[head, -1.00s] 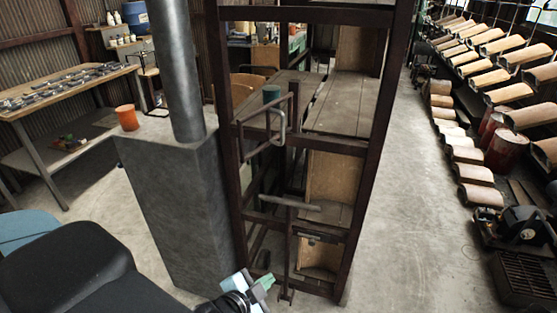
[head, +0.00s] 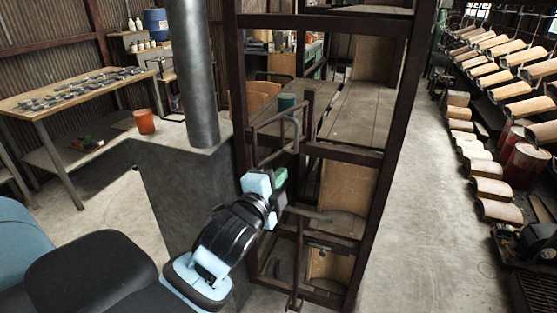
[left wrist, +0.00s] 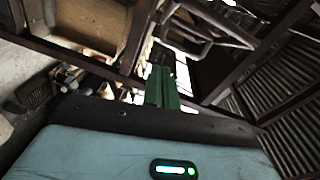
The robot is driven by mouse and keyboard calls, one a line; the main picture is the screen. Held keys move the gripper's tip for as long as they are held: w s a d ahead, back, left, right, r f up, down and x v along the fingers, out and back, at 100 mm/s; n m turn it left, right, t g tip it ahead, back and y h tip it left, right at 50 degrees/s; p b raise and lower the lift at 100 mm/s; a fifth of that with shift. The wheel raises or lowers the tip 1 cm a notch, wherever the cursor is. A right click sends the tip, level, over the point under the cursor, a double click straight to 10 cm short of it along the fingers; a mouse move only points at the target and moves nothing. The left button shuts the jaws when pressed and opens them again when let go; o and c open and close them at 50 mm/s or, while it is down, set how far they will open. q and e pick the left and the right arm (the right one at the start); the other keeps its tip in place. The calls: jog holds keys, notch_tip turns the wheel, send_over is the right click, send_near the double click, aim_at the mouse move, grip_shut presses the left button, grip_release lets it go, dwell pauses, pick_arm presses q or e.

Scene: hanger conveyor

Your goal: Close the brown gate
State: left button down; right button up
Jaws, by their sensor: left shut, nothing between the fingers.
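A dark brown metal frame (head: 376,160) stands at the centre of the head view. A brown tubular loop (head: 268,132), which looks like part of the gate, juts out on its near left side. A horizontal bar (head: 308,214) sits lower down. I cannot tell for sure how far the gate stands open. My left gripper (head: 281,174) is shut and empty, just below the loop and above the bar; contact cannot be told. Its green fingers (left wrist: 162,86) show together in the left wrist view, with the loop (left wrist: 190,38) beyond them. My right gripper is out of view.
A grey block (head: 165,175) with a thick grey post (head: 193,75) and an orange cup (head: 144,122) stands left of the frame. A workbench (head: 30,98) is farther left. Open floor (head: 425,240) lies to the right, before racks of curved tiles.

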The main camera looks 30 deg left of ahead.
aim_at(289, 152)
pick_arm(q)
jog(key=w+a, duration=0.1)
jog(key=w, duration=0.1)
jog(key=w+a, duration=0.2)
jog(key=w, duration=0.1)
jog(key=w+a, duration=0.1)
jog(key=w, duration=0.1)
jog(key=shift+w+a+f+p, duration=0.15)
jog(key=shift+w+f+p, duration=0.15)
jog(key=shift+f, duration=0.1)
jog(key=shift+a+f, duration=0.15)
jog(key=shift+a, duration=0.25)
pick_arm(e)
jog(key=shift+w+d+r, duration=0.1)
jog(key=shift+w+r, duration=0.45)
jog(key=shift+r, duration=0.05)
pick_arm(q)
jog(key=shift+w, duration=0.1)
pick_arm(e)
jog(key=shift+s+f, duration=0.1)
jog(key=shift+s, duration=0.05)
